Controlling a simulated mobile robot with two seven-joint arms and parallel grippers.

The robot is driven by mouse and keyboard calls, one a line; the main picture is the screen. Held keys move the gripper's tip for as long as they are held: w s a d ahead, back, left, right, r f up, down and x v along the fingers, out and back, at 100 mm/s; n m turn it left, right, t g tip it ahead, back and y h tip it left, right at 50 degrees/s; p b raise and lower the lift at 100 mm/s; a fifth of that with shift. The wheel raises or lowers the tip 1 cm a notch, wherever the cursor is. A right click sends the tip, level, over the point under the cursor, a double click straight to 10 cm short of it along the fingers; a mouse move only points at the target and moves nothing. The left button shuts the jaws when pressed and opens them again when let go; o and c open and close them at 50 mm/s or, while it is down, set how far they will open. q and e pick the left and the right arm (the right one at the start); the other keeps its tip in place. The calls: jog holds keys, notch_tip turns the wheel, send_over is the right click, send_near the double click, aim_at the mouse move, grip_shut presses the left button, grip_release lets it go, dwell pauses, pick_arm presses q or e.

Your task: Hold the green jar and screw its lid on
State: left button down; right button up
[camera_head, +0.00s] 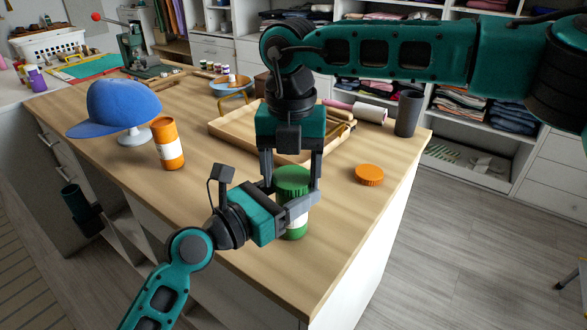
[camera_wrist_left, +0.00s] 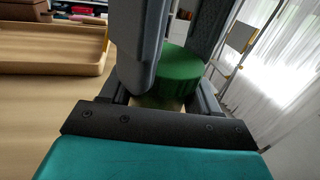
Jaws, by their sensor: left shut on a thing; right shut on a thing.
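The green jar (camera_head: 296,229) stands upright near the front edge of the wooden worktop, with a white label partly showing. My left gripper (camera_head: 290,205) reaches in from the left and is shut around the jar's body. The green lid (camera_head: 293,178) is at the jar's top, and it also shows in the left wrist view (camera_wrist_left: 178,75). My right gripper (camera_head: 292,184) points straight down from above and is shut on the lid, one finger on each side. The fingers hide the seam, so I cannot tell how tightly the lid sits.
An orange lid (camera_head: 369,174) lies flat to the right. An orange jar (camera_head: 168,146) and a blue cap (camera_head: 115,106) on a stand are to the left. A wooden tray (camera_head: 226,136) lies behind the grippers, with a dark cup (camera_head: 408,114) at back right. The front left worktop is clear.

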jog(key=m, duration=0.6)
jog(key=shift+w+a, duration=0.1)
jog(key=shift+a, duration=0.05)
jog(key=m, duration=0.3)
jog(key=shift+w+a+m, duration=0.1)
jog(key=shift+m, duration=0.2)
jog(key=shift+o, duration=0.2)
jog(key=m, duration=0.3)
jog(key=shift+w+m, duration=0.1)
jog(key=shift+m, duration=0.2)
jog(key=o, duration=1)
jog(key=shift+r, duration=2.2)
